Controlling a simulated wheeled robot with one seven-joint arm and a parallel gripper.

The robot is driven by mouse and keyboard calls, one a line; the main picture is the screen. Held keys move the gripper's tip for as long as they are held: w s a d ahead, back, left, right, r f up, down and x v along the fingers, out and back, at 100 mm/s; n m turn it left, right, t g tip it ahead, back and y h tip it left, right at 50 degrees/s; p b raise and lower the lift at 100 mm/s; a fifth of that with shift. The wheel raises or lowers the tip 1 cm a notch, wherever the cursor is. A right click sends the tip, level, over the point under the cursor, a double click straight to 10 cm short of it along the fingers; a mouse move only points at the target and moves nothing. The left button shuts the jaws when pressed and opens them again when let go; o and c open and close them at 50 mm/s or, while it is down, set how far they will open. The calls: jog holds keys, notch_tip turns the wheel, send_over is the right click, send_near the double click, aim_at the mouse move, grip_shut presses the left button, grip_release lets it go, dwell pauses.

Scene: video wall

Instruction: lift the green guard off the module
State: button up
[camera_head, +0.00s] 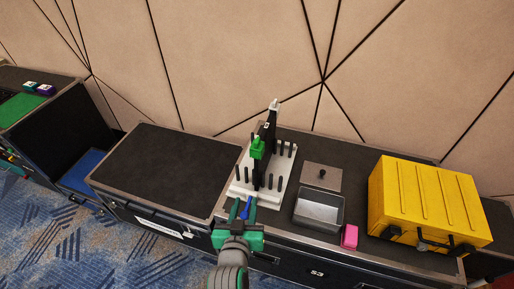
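A black upright module (269,132) stands on a white base (243,190) with several black pegs, on the dark case top. A small green piece (257,148), which looks like the guard, sits against the module's left side, partway up. My gripper (238,228), green and dark, is at the front edge of the case, below and in front of the base in the picture. It is apart from the green piece. Its fingers are too small and overlapped to show whether they are open. A blue item (245,208) shows just beyond the gripper; whether they touch is unclear.
Right of the base are a flat plate with a black knob (322,174), a grey metal tray (319,209), a pink block (350,236) and a large yellow case (428,203). The dark case top (165,170) to the left is clear. A wall stands behind.

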jog(key=w+r+m+h, duration=0.2)
jog(key=w+r, duration=0.4)
jog(key=r, duration=0.3)
jog(key=m, duration=0.1)
send_near(257, 141)
jog(key=shift+g+h, duration=0.4)
jog(key=x, duration=0.8)
jog(key=shift+w+a+r, duration=0.15)
jog(key=shift+w+a, duration=0.1)
jog(key=shift+w, duration=0.15)
grip_shut()
